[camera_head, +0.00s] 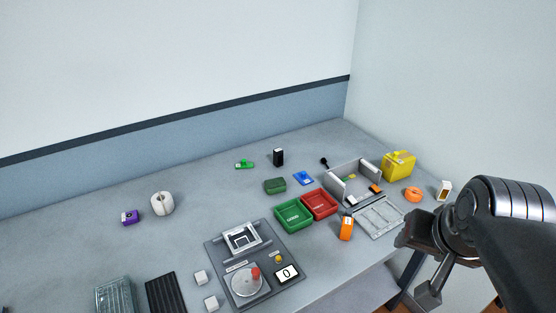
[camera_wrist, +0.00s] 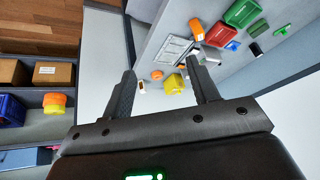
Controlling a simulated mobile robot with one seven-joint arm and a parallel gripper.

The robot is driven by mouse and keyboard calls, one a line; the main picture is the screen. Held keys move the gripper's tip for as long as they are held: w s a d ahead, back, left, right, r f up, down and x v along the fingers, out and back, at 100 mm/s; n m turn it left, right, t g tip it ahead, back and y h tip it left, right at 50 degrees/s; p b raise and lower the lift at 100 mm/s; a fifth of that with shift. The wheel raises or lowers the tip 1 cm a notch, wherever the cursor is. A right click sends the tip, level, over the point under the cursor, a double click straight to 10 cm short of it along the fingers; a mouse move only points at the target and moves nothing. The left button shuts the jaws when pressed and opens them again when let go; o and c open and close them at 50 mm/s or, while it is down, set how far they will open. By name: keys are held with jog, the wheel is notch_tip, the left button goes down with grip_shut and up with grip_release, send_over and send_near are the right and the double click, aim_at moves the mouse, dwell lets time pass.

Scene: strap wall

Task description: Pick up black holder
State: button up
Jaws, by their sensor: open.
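A small black upright block (camera_head: 278,157), which looks like the black holder, stands toward the back of the grey table in the head view. A black item that looks like it shows in the wrist view (camera_wrist: 256,49), at the upper right. My gripper (camera_wrist: 163,84) is open, with its two fingers wide apart and nothing between them. It is at the right front side of the table, well away from the black block. A black ribbed tray (camera_head: 166,293) lies at the front edge in the head view.
Green (camera_head: 293,215) and red (camera_head: 319,204) trays sit mid-table. A grey open box (camera_head: 341,187), a yellow container (camera_head: 398,165) and orange items (camera_head: 346,228) are to the right. A device panel (camera_head: 274,271) is in front. The table around the black block is mostly clear.

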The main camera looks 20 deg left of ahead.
jog(key=w+a+r+m+y, duration=0.1)
jog(key=w+a+r+m, duration=0.25)
jog(key=w, duration=0.55)
jog(key=m+g+y, duration=0.2)
jog(key=m+y, duration=0.2)
jog(key=m, duration=1.5)
send_over(280, 151)
jog(key=s+d, duration=0.2)
jog(key=d, duration=0.3)
notch_tip(280, 151, down, 18)
jog(key=shift+m, duration=0.35)
jog(key=x, duration=0.6)
jog(key=shift+a, duration=0.35)
jog(key=x, duration=0.4)
jog(key=shift+s+a+f, duration=0.1)
jog(key=shift+s+a, duration=0.05)
jog(key=shift+s, duration=0.25)
jog(key=shift+w+a+f, duration=0.2)
jog(key=shift+a+f, duration=0.05)
jog(key=shift+f, duration=0.25)
